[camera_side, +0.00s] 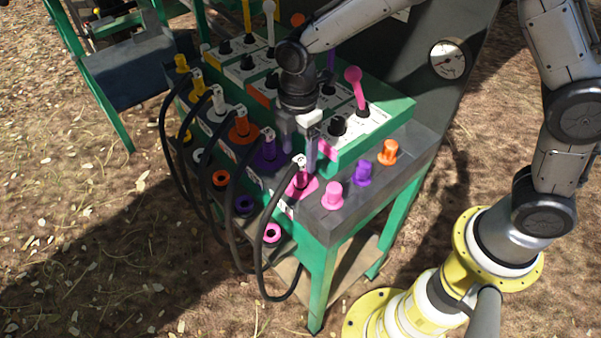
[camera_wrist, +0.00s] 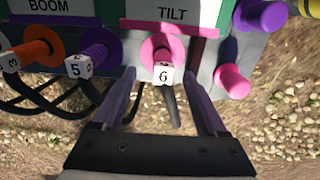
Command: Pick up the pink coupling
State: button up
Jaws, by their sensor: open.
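A pink coupling (camera_side: 302,182) with a white tag and a black hose sits at the front right end of the row of couplings on the green stand. In the wrist view the pink coupling (camera_wrist: 157,48) is under the "TILT" label, with the tag reading 6. My gripper (camera_side: 299,152) points down just above and behind it in the side view. In the wrist view my gripper (camera_wrist: 160,76) is open, one finger on each side of the tag and hose. I cannot tell whether the fingers touch anything.
A loose-looking pink cap (camera_side: 333,195) stands beside purple (camera_side: 362,173) and orange (camera_side: 388,152) caps on the grey ledge. A purple coupling (camera_side: 269,155) is the close neighbour, tagged 5 in the wrist view. A lever with a pink knob (camera_side: 354,75) rises behind. Black hoses (camera_side: 262,245) loop below.

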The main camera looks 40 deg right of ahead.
aim_at(300, 173)
jog(key=shift+s+f, duration=0.2)
jog(key=shift+f, duration=3.2)
jog(key=shift+c, duration=0.2)
grip_shut()
jog(key=shift+r, duration=0.1)
